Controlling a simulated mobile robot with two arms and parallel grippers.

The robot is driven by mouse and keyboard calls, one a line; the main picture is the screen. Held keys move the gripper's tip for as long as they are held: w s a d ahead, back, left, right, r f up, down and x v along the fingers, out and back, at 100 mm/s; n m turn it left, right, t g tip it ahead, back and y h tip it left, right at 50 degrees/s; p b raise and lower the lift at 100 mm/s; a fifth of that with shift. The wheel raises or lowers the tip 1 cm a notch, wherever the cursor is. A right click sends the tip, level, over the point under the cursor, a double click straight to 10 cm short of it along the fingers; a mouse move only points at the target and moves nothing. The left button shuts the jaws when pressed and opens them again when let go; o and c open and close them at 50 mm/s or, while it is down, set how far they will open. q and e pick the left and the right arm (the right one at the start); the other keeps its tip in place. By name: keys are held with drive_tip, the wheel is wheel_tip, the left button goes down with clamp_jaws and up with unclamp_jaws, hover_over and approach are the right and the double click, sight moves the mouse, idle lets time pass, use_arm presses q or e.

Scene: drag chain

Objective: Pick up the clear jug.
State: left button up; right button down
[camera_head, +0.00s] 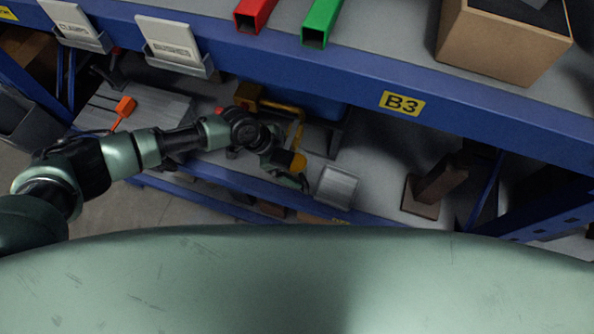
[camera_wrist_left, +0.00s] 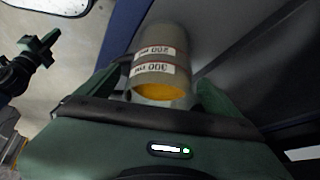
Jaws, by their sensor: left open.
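The clear jug (camera_wrist_left: 160,58) shows in the left wrist view as a greyish, see-through cylinder with printed volume labels and orange-yellow at its near end. My left gripper (camera_wrist_left: 163,88) is open, with one dark green finger on each side of the jug. I cannot tell whether either finger touches it. In the head view my left gripper (camera_head: 288,176) reaches into the lower shelf, and I cannot clearly pick out the jug there beside a small yellow patch. My right gripper is not in view.
The blue shelf beam (camera_head: 403,103) marked B3 runs above my left arm. A ribbed silver block (camera_head: 337,187) is just right of the gripper. A brown block (camera_head: 440,180) stands farther right. A yellow bent part (camera_head: 285,107) lies behind the gripper.

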use_arm(q)
drive_tip(key=c, duration=1.9)
